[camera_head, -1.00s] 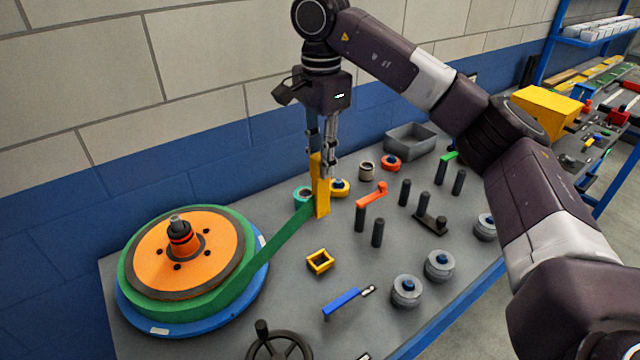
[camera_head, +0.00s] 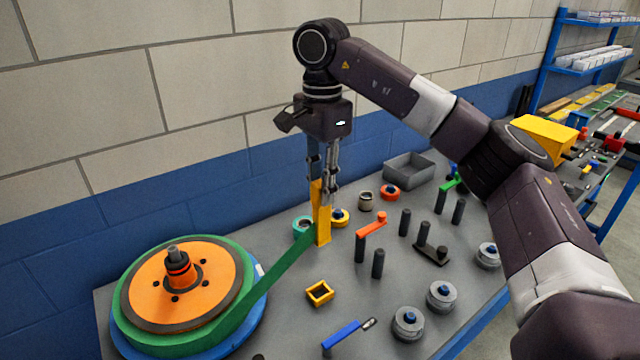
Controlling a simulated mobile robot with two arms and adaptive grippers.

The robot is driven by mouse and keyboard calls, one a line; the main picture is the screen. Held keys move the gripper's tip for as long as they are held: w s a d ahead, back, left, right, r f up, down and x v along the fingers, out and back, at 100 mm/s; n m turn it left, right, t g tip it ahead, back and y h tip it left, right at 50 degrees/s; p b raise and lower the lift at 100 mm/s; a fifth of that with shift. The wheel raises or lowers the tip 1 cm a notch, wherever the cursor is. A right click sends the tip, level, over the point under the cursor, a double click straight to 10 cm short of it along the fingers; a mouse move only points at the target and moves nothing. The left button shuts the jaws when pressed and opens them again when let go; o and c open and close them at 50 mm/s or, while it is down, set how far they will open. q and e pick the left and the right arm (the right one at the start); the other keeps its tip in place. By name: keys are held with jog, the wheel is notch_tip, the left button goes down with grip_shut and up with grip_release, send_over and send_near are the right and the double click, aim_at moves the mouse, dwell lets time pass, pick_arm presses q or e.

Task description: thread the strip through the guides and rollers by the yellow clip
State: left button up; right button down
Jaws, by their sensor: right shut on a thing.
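The green strip (camera_head: 272,276) runs from the roll on the orange and blue reel (camera_head: 160,285) up to the yellow clip (camera_head: 322,220). My right gripper (camera_head: 323,187) points down and is shut on the upper part of the yellow clip, which stands upright at the strip's end. A yellow square guide (camera_head: 319,293) lies in front of the clip. Dark posts stand to the right, one pair with an orange bar (camera_head: 371,225) and one with a green bar (camera_head: 452,183). Grey rollers with blue centres (camera_head: 408,323) stand at the front right. My left gripper is not in view.
A grey bin (camera_head: 410,168) stands at the back. A blue-handled lever (camera_head: 342,336) lies near the front. A wall runs behind the panel.

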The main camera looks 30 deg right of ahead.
jog(key=d+f+b, duration=0.2)
jog(key=f+b, duration=0.1)
jog(key=f, duration=0.4)
jog(key=d+f+b, duration=0.2)
jog(key=f+b, duration=0.2)
jog(key=f, duration=0.4)
jog(key=shift+w+d, duration=0.25)
jog(key=shift+w, duration=0.05)
dwell(0.9)
jog(key=shift+d, duration=0.1)
jog(key=w+d+p, duration=0.1)
jog(key=d+p, duration=0.2)
jog(key=d, duration=0.5)
jog(key=shift+w+d, duration=0.15)
jog(key=shift+d, duration=0.25)
dwell(0.7)
jog(key=shift+d, duration=0.1)
jog(key=w+d+p, duration=0.1)
jog(key=d+p, duration=0.3)
jog(key=d, duration=0.4)
jog(key=shift+d, duration=0.3)
dwell(0.7)
jog(key=shift+w, duration=0.15)
